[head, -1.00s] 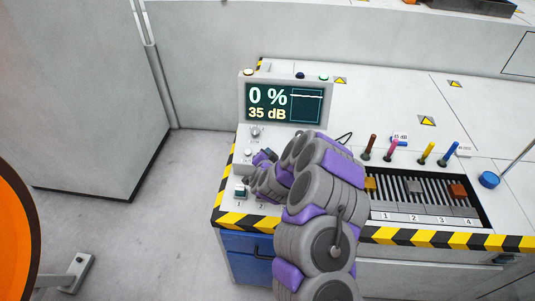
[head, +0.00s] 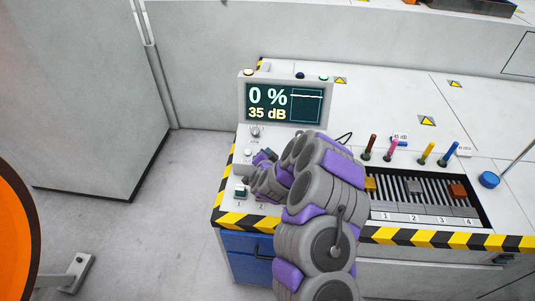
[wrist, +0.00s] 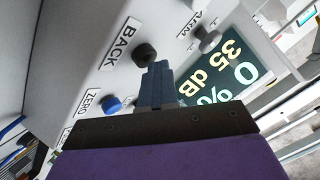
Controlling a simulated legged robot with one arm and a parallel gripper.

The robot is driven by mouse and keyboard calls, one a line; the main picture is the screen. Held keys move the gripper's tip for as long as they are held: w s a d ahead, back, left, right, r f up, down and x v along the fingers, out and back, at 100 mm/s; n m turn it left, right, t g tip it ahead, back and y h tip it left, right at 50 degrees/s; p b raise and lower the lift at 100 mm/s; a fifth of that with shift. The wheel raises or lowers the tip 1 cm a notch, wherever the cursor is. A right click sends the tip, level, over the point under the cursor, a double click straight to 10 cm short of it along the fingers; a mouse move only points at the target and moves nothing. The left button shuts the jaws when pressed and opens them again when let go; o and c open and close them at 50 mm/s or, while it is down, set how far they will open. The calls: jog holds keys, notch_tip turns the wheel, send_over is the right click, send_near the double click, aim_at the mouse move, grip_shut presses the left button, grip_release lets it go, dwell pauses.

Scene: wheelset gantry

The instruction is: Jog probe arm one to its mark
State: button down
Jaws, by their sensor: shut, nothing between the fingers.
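My gripper (wrist: 157,72) is shut and empty in the wrist view. Its tips are at the lower right edge of the black button (wrist: 145,54) marked BACK; I cannot tell whether they touch it. The blue ZERO button (wrist: 112,103) is to the left of the fingers. A grey knob (wrist: 208,40) beside the label ARM is at the upper right. The display (head: 285,104) reads 0 % and 35 dB, and also shows in the wrist view (wrist: 225,75). In the head view my gripper (head: 263,158) is over the control panel, and my arm hides part of it. I cannot identify probe arm one.
A slotted tray (head: 425,218) numbered 1 to 4 holds blocks to the right of my arm. Several coloured upright handles (head: 427,153) stand behind it. A blue round cap (head: 488,180) is farther right. The console's front edge (head: 440,238) is striped. Clear floor (head: 140,220) lies left.

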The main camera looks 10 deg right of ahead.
dwell(0.7)
jog(key=shift+s+r+p, duration=0.35)
jog(key=shift+r+p, duration=0.25)
jog(key=shift+r, duration=0.25)
jog(key=r+p, duration=0.1)
jog(key=s+r+p, duration=0.1)
jog(key=r, duration=0.1)
jog(key=s+r+p, duration=0.1)
jog(key=shift+a+r, duration=0.25)
jog(key=shift+a, duration=0.15)
dwell(1.3)
